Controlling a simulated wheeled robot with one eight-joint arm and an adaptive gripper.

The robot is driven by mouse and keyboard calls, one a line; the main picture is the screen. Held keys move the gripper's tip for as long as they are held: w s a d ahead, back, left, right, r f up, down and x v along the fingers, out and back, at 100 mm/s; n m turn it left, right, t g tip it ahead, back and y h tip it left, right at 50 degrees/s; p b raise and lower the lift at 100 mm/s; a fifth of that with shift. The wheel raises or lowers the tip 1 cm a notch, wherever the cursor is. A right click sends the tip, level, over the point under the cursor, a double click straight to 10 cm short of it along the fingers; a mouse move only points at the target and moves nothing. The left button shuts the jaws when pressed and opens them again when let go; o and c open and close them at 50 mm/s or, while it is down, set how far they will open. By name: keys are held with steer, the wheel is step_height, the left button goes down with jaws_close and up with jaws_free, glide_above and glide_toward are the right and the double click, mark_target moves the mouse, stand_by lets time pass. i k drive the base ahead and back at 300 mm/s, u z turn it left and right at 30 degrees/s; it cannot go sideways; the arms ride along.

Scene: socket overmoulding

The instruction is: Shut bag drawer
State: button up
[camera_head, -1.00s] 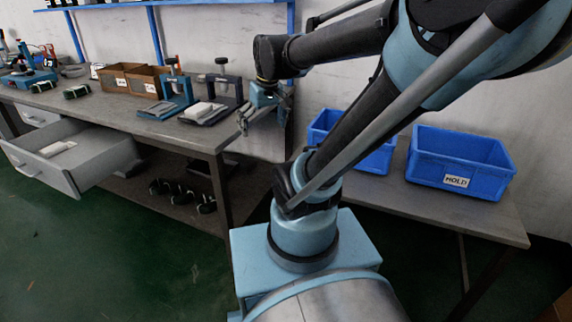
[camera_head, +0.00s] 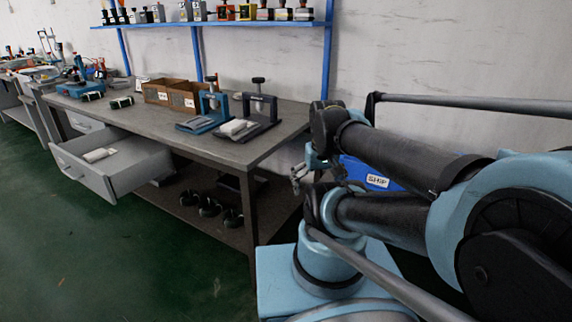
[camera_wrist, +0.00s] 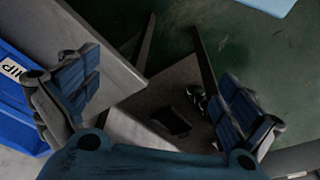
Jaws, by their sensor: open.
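The grey drawer (camera_head: 113,180) under the workbench stands pulled out at the left in the head view. White bags (camera_head: 98,155) lie inside it. Its front panel has a handle and faces lower left. A second drawer front (camera_head: 85,121) sits behind it under the bench top. My gripper (camera_head: 308,178) is at the right end of the bench, well to the right of the open drawer and touching nothing. In the wrist view my gripper (camera_wrist: 160,100) has its two blue-padded fingers spread wide with nothing between them. The drawer does not show clearly in the wrist view.
The workbench (camera_head: 235,150) carries two clamp presses, brown bins (camera_head: 170,95) and small packs. Several dark round parts (camera_head: 208,205) lie on its lower shelf. A blue crate (camera_head: 375,178) is partly hidden behind my arm. The green floor (camera_head: 130,260) before the drawer is clear.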

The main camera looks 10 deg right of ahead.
mark_target(138, 160)
steer(key=u, duration=1.75)
